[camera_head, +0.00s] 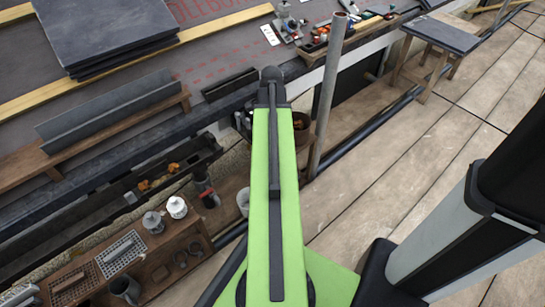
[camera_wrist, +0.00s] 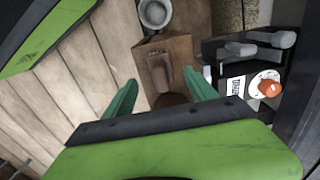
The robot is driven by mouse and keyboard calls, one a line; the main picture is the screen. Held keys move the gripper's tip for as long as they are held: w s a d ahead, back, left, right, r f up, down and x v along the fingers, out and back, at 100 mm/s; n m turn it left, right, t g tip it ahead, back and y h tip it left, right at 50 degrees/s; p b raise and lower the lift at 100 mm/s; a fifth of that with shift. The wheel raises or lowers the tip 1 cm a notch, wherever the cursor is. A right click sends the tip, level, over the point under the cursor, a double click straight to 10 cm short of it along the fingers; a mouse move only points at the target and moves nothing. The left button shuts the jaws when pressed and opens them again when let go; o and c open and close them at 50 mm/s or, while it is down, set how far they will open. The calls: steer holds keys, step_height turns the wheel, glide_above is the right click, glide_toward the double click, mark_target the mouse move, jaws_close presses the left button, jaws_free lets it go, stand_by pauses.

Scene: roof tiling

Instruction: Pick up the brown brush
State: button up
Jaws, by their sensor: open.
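My gripper (camera_wrist: 162,88) shows in the wrist view as two green fingers set wide apart with a gap between them. A brown wooden piece (camera_wrist: 158,68) lies in view just beyond that gap, with a narrower raised part; it may be the brown brush, but I cannot tell for sure. A darker brown rounded shape sits between the fingers, partly hidden by the gripper body. Nothing is seen held. In the head view the green arm hides the gripper, and I cannot make out the brush there.
A grey pot (camera_wrist: 155,14) stands above the wooden piece in the wrist view. A label with an orange-capped item (camera_wrist: 268,87) lies to the right. In the head view a metal pole (camera_head: 329,95) rises right of my arm. A wooden tool rack (camera_head: 130,265) stands lower left.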

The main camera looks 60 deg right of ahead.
steer(key=f+b, duration=0.3)
steer(key=f, duration=0.1)
steer(key=f+b, duration=0.2)
steer(key=f, duration=0.1)
steer(key=shift+d+b, duration=0.3)
steer(key=shift+d, duration=0.05)
steer(key=shift+r, duration=0.25)
jaws_close()
steer(key=shift+r+p, duration=0.1)
steer(key=shift+p, duration=0.2)
step_height(320, 180, up, 4)
steer(key=p, duration=0.4)
steer(key=shift+r, duration=0.2)
steer(key=s+a+r+p, duration=0.1)
steer(key=s+r+p, duration=0.5)
steer(key=s, duration=0.5)
steer(key=shift+s+r+p, duration=0.2)
steer(key=shift+s+p, duration=0.2)
